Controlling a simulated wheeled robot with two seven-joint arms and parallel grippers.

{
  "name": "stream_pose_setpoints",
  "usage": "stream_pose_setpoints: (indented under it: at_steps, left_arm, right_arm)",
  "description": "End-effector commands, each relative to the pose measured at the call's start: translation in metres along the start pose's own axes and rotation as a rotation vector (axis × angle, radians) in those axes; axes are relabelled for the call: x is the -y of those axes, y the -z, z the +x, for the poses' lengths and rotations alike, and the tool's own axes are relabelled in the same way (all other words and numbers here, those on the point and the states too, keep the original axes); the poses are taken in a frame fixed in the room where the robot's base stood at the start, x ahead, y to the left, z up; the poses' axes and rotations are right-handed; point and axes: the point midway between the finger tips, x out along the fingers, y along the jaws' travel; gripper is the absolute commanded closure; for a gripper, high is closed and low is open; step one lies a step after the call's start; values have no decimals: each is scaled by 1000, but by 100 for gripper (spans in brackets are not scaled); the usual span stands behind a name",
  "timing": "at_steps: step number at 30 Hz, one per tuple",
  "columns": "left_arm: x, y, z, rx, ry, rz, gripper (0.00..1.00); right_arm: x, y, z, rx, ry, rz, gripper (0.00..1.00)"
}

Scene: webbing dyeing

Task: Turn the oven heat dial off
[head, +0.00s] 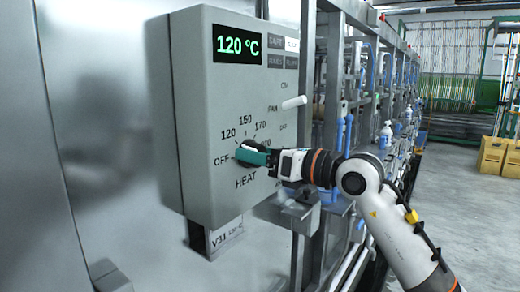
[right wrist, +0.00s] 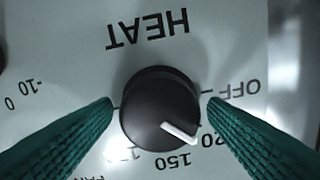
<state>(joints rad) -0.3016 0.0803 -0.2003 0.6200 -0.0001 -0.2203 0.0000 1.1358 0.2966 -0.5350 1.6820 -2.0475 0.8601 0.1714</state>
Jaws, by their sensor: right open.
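The oven heat dial (right wrist: 155,110) is a round black knob above the word HEAT on a grey control box. Its white pointer line points at the 120 mark in the right wrist view, where the panel appears upside down. In the head view the knob is mostly hidden by my right gripper (head: 248,155). The gripper's two green fingers (right wrist: 161,103) are open, one on each side of the dial. Whether they touch it I cannot tell. The green display (head: 239,44) reads 120 °C. My left gripper is not in view.
The grey control box (head: 200,110) stands out from a metal wall.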

Motion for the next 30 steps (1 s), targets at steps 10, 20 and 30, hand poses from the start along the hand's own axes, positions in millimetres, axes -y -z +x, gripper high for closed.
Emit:
stream_pose_setpoints:
  at_steps: [10, 20, 30]
  left_arm:
    - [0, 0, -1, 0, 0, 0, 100]
    - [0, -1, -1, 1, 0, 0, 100]
    - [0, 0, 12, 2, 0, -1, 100]
  right_arm:
    - [0, 0, 4, 0, 0, 0, 34]
    - [0, -1, 4, 0, 0, 0, 77]
    - [-1, -3, 3, 0, -1, -90, 77]
